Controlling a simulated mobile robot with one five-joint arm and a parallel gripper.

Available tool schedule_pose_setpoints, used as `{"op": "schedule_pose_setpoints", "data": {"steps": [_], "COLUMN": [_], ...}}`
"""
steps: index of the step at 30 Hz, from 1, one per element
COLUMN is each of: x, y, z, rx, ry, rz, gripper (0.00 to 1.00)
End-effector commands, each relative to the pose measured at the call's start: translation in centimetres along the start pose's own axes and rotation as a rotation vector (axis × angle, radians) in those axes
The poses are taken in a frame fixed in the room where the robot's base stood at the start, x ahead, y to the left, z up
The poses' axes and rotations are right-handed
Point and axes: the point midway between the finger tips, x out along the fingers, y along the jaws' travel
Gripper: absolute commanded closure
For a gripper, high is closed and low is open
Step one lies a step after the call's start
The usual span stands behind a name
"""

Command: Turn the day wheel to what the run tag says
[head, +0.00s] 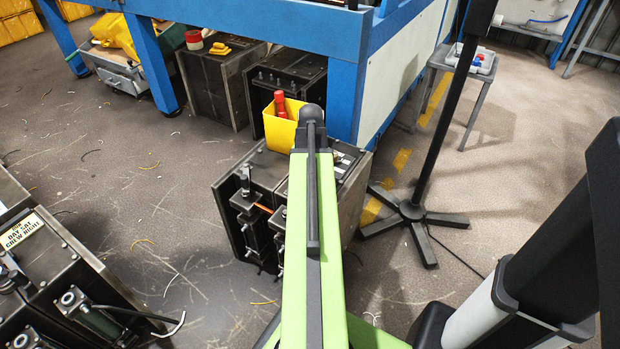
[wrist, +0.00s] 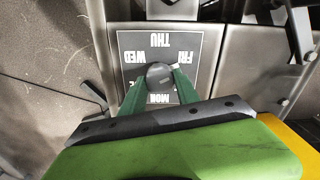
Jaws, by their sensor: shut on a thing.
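The day wheel's plate (wrist: 128,45) fills the middle of the wrist view, a grey square with white day labels around a round dark knob (wrist: 159,75). THU, WED, FRI and MON are legible, upside down in this view; other labels are hidden behind the fingers. My gripper (wrist: 160,82) has its green fingers shut on the knob, one on each side. I cannot tell which day the knob points to. In the head view the run tag (head: 20,231) at the left reads DAY SAT, CREW NIGHT. My green arm hides my gripper there.
A yellow bin (head: 280,127) with a red item stands on the dark machine beside my arm. A black stand (head: 413,210) with spread feet is to the right. A blue-framed bench (head: 335,45) is behind. The floor between the left machine and this one is mostly clear.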

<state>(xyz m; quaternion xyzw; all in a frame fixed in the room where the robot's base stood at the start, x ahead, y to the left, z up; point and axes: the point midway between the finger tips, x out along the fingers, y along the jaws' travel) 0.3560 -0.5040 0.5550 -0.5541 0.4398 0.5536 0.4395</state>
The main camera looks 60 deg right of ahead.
Motion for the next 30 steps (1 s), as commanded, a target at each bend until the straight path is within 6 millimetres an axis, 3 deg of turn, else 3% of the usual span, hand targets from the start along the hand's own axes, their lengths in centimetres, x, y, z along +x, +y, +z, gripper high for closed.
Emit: {"op": "schedule_pose_setpoints", "data": {"steps": [18, 30], "x": [0.02, 0.02], "y": [0.11, 0.09], "z": [0.18, 0.21], "rx": [0.579, 0.868], "ry": [-0.004, -0.004], "rz": [0.003, 0.004], "gripper": [1.0, 1.0]}}
